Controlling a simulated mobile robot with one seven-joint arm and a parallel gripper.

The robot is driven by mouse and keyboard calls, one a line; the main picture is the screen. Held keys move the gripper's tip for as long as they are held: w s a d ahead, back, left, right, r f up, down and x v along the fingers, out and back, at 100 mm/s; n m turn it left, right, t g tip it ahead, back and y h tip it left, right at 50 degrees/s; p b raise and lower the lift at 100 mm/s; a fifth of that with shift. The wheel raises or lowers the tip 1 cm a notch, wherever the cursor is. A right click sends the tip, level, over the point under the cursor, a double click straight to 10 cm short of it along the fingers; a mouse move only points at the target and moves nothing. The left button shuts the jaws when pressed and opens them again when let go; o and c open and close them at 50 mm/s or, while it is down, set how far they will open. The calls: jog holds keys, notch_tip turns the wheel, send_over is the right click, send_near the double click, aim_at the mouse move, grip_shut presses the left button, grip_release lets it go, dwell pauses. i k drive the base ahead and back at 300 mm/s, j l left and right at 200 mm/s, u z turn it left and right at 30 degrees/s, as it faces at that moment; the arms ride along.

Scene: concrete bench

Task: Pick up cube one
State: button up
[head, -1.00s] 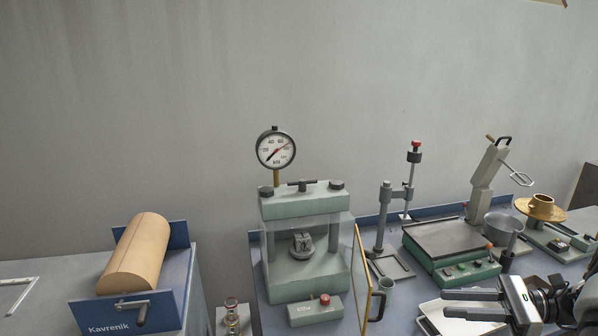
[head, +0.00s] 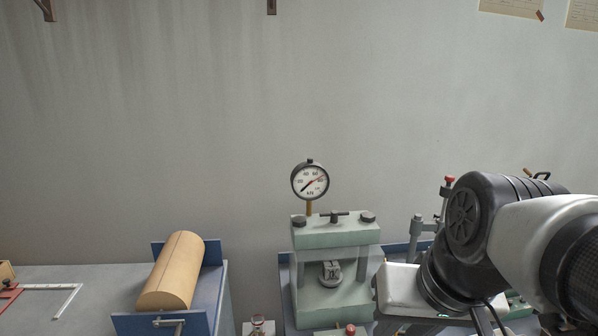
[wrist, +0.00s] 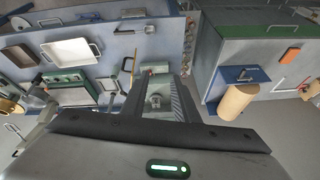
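No thing that I can surely name as cube one shows in these views. A small grey piece (head: 330,273) sits inside the pale green press (head: 336,233), on its lower plate; I cannot tell whether it is a cube. In the wrist view the press lies beyond my gripper (wrist: 157,92), whose two dark fingers stand apart with only the press showing between them. My gripper is open and appears empty. In the head view the fingers do not show; my arm covers the right side and hides part of the bench there.
A tan cylinder (head: 172,270) lies in a blue holder at left. The dial gauge (head: 310,180) rises above the press. In the wrist view, a white tray (wrist: 72,50) and a brown tray (wrist: 20,57) lie at left. An orange item (wrist: 291,55) lies at upper right.

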aim_at(331, 269)
jog(key=l+u, duration=0.25)
jog(key=l, duration=0.3)
jog(key=k+l+u, duration=0.1)
jog(key=l+u, duration=0.15)
jog(key=l, duration=0.25)
jog(key=k+l+u, duration=0.25)
jog(key=l, duration=0.25)
jog(key=i, duration=0.1)
